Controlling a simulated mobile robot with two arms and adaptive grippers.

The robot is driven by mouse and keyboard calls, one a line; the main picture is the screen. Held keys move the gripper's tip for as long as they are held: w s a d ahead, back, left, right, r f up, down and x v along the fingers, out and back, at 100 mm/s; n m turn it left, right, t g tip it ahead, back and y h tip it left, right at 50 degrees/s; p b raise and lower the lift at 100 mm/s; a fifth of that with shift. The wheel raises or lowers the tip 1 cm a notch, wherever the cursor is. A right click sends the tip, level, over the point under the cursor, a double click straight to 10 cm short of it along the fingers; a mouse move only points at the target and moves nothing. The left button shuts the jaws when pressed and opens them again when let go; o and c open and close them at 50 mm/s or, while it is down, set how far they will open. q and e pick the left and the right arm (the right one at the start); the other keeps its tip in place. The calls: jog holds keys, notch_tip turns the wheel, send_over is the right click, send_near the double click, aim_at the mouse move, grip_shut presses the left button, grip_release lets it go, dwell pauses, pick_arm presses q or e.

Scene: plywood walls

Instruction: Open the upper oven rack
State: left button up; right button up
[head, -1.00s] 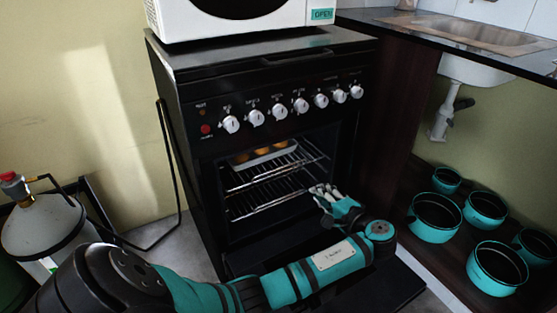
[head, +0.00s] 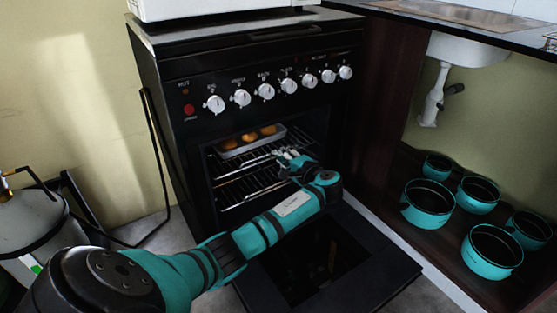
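The black oven (head: 172,130) stands in the middle with its door (head: 385,268) folded down flat. Inside are an upper rack (head: 232,173) and a lower rack (head: 245,194), both wire. A tray (head: 230,152) with several golden-brown food pieces rests on the upper rack. My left gripper (head: 286,154) is at the oven opening, close to the front of the upper rack, right of the tray. Its fingers are small and overlap the rack bars, so I cannot tell whether they grip it. My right gripper is out of view.
The open door juts forward under my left arm. White knobs (head: 265,92) line the oven front. A gas cylinder (head: 30,235) stands at the left. Several teal pots (head: 428,205) sit on a low shelf at the right, under the sink (head: 468,47).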

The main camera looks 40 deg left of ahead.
pick_arm(q)
jog(key=shift+x, duration=1.2)
grip_shut()
